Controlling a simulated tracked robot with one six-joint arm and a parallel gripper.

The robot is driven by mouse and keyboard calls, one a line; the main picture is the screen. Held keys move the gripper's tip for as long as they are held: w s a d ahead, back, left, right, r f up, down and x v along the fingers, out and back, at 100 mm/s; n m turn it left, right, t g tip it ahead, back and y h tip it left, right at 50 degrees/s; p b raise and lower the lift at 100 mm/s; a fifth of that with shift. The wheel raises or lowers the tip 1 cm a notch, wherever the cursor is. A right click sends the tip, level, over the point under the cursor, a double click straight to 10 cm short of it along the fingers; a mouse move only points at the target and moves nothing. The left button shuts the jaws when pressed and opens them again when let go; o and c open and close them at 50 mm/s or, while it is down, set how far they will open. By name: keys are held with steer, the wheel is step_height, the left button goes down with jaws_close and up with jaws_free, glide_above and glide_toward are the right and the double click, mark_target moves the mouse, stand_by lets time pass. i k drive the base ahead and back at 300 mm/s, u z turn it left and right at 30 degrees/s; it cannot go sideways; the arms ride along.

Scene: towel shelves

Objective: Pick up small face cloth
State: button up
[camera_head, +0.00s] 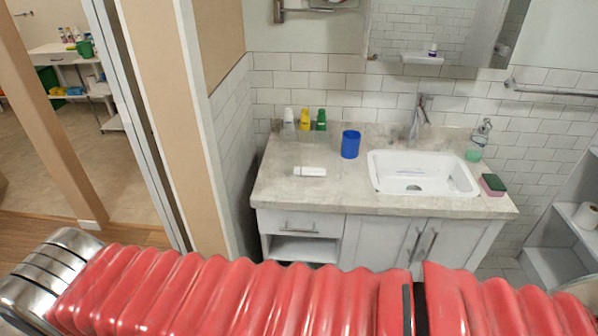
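I cannot make out a small face cloth in this view. A small white object (310,171) lies flat on the left part of the counter, too small to identify for sure. My gripper is not in view. My red ribbed arm cover spans the bottom of the picture and hides what is below and in front of the cabinet.
The grey counter (285,186) holds a white sink (424,172), a blue cup (350,144), three small bottles (304,119), a soap dispenser (478,139) and a sponge (492,185). A towel rail (555,90) and white shelf unit (573,235) are at right. A doorway is at left.

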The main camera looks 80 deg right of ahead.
mark_target(301, 171)
steer(key=i, duration=0.4)
steer(key=z, duration=1.7)
steer(key=i, duration=0.5)
